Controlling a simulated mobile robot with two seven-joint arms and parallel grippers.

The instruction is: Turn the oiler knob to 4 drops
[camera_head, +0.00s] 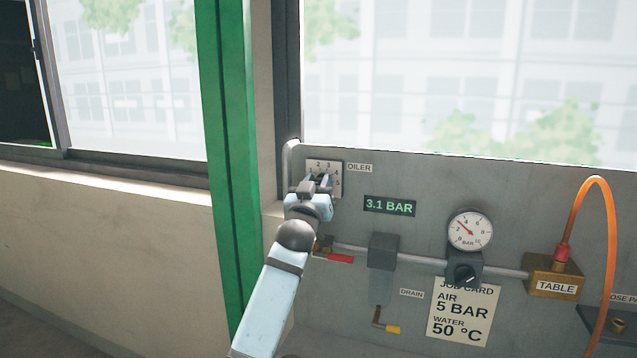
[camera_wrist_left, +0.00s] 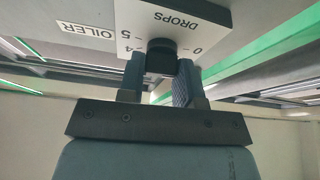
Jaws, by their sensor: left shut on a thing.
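The oiler dial is a white numbered plate (camera_head: 337,172) on the grey panel, beside an OILER label (camera_head: 359,168). It also shows upside down in the left wrist view (camera_wrist_left: 190,18), with DROPS, 0, 5 and 4 readable. My left gripper (camera_head: 319,182) is at the plate and covers its lower middle. In the left wrist view the two fingers (camera_wrist_left: 160,75) are shut on the dark oiler knob (camera_wrist_left: 161,52), one on each side. The knob's pointer mark is hidden, so I cannot tell its setting. My right gripper is in neither view.
A red-handled valve (camera_head: 338,258) and a pipe sit below my left gripper. Right of it are a 3.1 BAR display (camera_head: 389,205), a gauge (camera_head: 470,231), a job card (camera_head: 463,312) and an orange hose (camera_head: 598,200). A green post (camera_head: 228,150) stands at left.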

